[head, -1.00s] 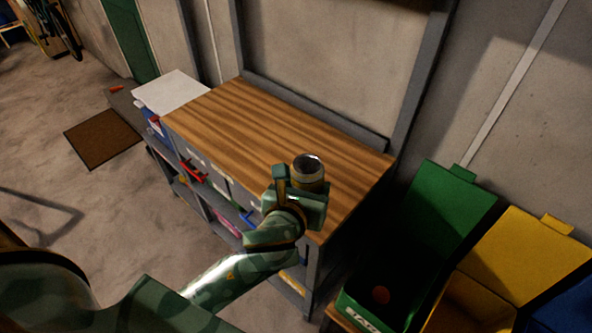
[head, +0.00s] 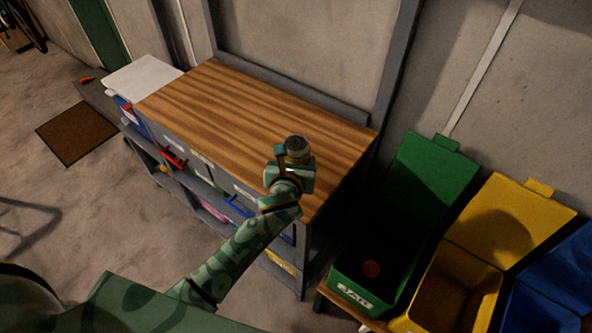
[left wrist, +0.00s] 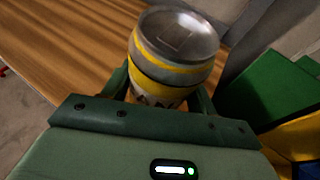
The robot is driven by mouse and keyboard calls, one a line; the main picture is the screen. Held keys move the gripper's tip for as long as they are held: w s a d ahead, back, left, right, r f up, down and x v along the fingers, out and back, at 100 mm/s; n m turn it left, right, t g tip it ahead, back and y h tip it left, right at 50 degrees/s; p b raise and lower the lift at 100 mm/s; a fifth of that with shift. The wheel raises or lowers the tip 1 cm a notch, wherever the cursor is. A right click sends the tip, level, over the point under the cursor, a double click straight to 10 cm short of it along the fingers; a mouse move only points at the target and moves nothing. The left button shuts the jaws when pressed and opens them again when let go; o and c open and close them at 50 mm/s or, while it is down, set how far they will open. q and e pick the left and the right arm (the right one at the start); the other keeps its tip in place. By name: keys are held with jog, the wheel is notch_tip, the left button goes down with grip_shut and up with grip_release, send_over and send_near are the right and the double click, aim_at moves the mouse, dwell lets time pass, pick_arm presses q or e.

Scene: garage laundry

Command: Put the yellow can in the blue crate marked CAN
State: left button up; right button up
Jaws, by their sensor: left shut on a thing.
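The yellow can (head: 297,148) is upright in my left gripper (head: 290,168), above the near right end of the wooden worktop. In the left wrist view the can (left wrist: 165,78) shows a grey metal top and yellow and grey bands between the two fingers. The blue crate (head: 537,308) is at the lower right edge of the head view, with its blue lid raised behind it. It is partly cut off, and its marking is out of view. My right gripper is not in view.
The worktop (head: 240,105) is bare. A wall is behind.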

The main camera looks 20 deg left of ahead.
pick_arm(q)
jog(key=f, duration=0.1)
jog(key=f+b, duration=0.2)
jog(key=f, duration=0.1)
jog(key=shift+w+a, duration=0.1)
jog(key=shift+w, duration=0.15)
jog(key=shift+r, duration=0.2)
jog(key=shift+f, duration=0.15)
jog(key=o, duration=0.9)
jog(key=shift+o, duration=0.2)
jog(key=shift+s+r+p, duration=0.35)
jog(key=p+v, duration=0.2)
jog(key=v, duration=0.9)
jog(key=shift+s+p, duration=0.15)
jog(key=shift+p, duration=0.2)
